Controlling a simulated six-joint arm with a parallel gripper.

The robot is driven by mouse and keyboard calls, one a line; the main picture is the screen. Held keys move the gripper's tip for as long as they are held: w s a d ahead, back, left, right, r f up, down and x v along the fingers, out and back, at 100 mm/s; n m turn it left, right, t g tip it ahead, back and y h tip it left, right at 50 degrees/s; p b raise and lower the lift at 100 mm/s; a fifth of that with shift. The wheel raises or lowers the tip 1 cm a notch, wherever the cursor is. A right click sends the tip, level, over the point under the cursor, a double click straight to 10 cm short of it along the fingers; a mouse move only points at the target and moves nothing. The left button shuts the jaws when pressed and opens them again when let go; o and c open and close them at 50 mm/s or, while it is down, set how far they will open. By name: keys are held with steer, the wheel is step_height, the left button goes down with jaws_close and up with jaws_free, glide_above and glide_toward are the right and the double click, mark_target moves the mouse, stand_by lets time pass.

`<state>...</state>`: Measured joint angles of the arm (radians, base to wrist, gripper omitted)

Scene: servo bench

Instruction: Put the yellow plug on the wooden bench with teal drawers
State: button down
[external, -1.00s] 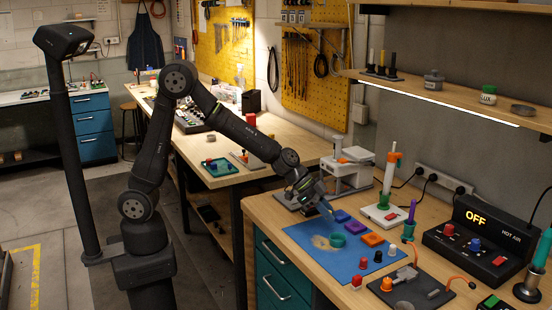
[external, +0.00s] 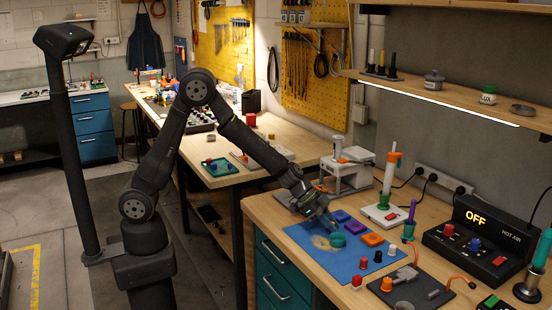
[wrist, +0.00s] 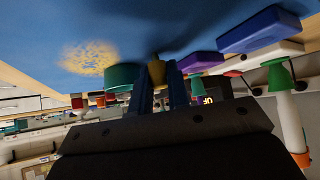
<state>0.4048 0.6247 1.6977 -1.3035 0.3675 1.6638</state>
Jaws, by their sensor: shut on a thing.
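The yellow plug (wrist: 157,74) shows in the wrist view between the two blue fingers of my gripper (wrist: 160,92). The jaws are shut on it. In the external view my gripper (external: 331,222) is low over the blue mat, just behind the teal round piece, and the plug cannot be made out there. Whether the plug touches the mat is unclear. The wooden bench (external: 264,210) with teal drawers (external: 276,266) is under the mat at the front right.
The blue mat (external: 345,268) bears a teal round piece (external: 338,240), purple blocks (external: 355,227) and an orange block (external: 373,239). A white device (external: 348,172) stands behind my gripper. The mat's front left is clear.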

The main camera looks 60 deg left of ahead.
steer(key=shift+f, duration=0.15)
steer(key=c, duration=1.6)
jaws_free()
steer(key=shift+c, duration=0.2)
steer(key=shift+a+r, duration=0.15)
steer(key=shift+r, duration=0.25)
steer(key=shift+o, duration=0.3)
steer(key=v, duration=1.1)
steer(key=shift+s+r, duration=0.15)
steer(key=shift+s, duration=0.1)
